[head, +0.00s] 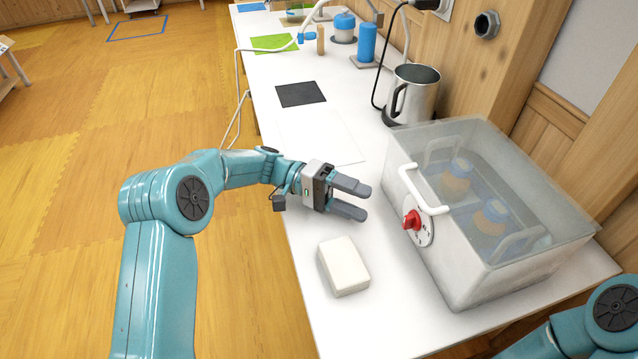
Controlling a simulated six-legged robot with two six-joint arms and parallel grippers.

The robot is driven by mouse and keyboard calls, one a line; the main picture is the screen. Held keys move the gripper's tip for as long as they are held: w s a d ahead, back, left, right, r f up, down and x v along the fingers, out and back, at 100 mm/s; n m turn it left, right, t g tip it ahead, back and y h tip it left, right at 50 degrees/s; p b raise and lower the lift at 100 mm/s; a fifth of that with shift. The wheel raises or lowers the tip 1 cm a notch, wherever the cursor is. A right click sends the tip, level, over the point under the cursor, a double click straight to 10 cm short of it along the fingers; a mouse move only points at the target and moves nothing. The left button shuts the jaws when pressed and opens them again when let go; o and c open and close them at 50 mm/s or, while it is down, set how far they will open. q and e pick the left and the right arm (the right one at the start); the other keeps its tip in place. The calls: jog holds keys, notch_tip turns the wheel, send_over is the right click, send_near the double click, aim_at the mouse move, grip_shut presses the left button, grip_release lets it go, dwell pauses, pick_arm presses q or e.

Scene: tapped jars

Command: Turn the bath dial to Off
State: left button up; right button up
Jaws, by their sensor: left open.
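The bath (464,285) is a translucent box on the right part of the white counter, with a white handle on its near left wall. The bath dial is a red knob (411,219) on a round white plate with dark marks, on the bath's left wall below the handle. The marks are too small to read. My left gripper (368,202) is open and empty, to the left of the dial and apart from it, fingers pointing right toward it. My right arm shows only as a link at the bottom right; its gripper is out of view.
A white block (343,266) lies on the counter (300,262) just below my left gripper. Jars with orange and blue parts (458,180) stand inside the bath. A steel jug (413,92) stands behind it. Dark (301,94) and green (273,43) squares lie farther back.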

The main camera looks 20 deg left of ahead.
pick_arm(q)
jog(key=a, duration=0.2)
jog(key=w+a, duration=0.1)
jog(key=a, duration=0.5)
jog(key=shift+w+a, duration=0.2)
jog(key=shift+w, duration=0.15)
